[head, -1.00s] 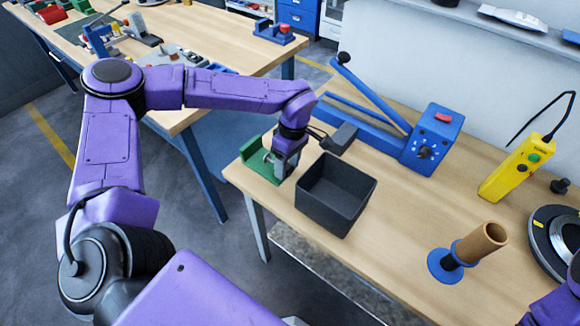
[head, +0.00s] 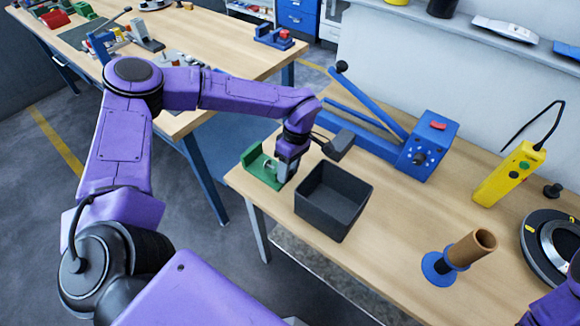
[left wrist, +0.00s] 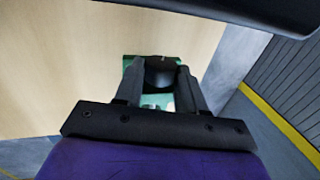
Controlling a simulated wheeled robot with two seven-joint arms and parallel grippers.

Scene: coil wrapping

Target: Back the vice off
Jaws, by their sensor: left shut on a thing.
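The small green vice (head: 252,162) stands at the left end of the near workbench in the head view. My left gripper (head: 281,172) is down at its right side, partly hiding it. In the left wrist view the two fingers of my left gripper (left wrist: 160,88) are closed around a dark round knob (left wrist: 160,72), with green parts of the vice (left wrist: 147,101) around and below it. How far apart the vice's jaws stand is too small to tell. My right gripper is out of view.
A black open bin (head: 333,198) stands close to the right of the vice. The bench edge is close to the vice.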

